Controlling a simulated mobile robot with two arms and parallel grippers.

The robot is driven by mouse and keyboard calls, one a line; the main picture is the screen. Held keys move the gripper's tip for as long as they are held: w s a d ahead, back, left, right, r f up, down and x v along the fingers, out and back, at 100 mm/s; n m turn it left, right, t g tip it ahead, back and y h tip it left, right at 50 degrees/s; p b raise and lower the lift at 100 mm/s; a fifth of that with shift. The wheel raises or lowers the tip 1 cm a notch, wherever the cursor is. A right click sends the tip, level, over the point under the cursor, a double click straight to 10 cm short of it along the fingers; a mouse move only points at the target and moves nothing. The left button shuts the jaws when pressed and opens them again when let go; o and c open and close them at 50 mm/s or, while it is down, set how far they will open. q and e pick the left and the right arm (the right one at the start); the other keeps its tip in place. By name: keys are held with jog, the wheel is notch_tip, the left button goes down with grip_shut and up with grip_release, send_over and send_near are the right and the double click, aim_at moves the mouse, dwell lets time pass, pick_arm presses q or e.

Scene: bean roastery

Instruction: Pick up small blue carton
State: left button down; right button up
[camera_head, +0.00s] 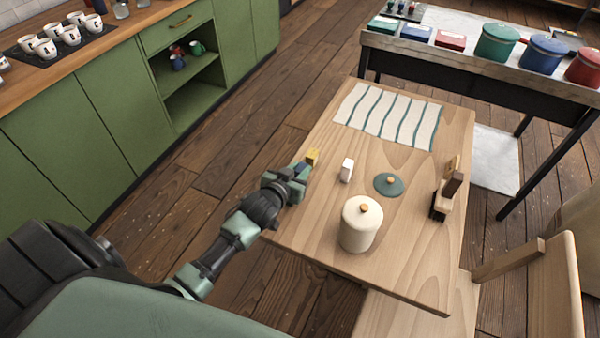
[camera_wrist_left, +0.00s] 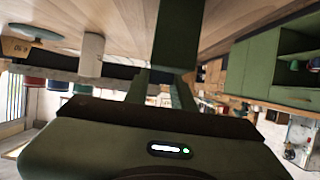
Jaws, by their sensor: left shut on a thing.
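A small yellow carton (camera_head: 312,156) is just beyond the gripper. A small white carton (camera_head: 347,169) stands to its right, apart from it. My right gripper is not in view.
A cream canister (camera_head: 361,226), a green lid (camera_head: 389,184) and a wooden holder (camera_head: 446,193) stand on the table (camera_head: 310,240). A striped cloth (camera_head: 388,116) lies at the far end. Coloured canisters (camera_head: 496,43) stand on another table behind. Green cabinets (camera_head: 130,120) line the left.

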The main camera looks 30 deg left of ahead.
aim_at(299, 171)
pick_arm(q)
notch_tip(299, 171, up, 19)
jog(key=shift+p, duration=0.35)
jog(key=shift+f, duration=0.1)
